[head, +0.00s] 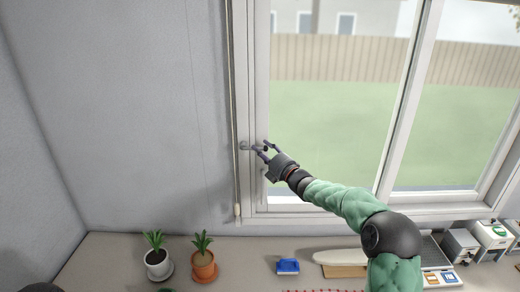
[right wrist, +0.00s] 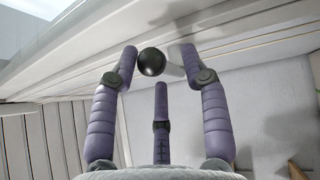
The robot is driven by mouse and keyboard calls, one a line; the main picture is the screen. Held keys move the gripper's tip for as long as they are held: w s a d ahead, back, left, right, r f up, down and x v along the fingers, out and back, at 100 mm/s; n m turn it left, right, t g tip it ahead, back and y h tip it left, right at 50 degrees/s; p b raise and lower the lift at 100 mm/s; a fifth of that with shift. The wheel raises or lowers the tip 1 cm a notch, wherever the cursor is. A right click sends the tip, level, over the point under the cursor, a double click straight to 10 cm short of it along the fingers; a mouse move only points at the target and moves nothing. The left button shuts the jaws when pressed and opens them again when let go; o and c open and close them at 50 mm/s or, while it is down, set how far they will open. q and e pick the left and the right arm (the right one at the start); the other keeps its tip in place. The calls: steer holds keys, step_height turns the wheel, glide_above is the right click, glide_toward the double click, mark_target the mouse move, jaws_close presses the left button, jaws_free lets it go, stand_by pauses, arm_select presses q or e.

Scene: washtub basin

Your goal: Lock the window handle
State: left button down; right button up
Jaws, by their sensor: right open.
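The window handle (head: 245,146) is a small grey lever on the left upright of the white window frame (head: 246,185). It points right, roughly level, toward my right gripper. In the right wrist view, its dark round knob (right wrist: 151,61) shows between the fingertips, nearer the left finger. My right gripper (head: 264,150) is at the handle's free end, with its purple fingers open around the knob. The open fingers also show in the right wrist view (right wrist: 158,66). I cannot tell whether any finger touches the knob. My left gripper is not in view.
A cord (head: 234,120) hangs left of the frame. Below, the counter (head: 115,260) holds a white-potted plant (head: 158,263), an orange-potted plant (head: 203,265), a blue item (head: 288,266) and a pale board (head: 340,257). The wall left of the window is bare.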

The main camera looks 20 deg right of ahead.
steer(key=v, duration=1)
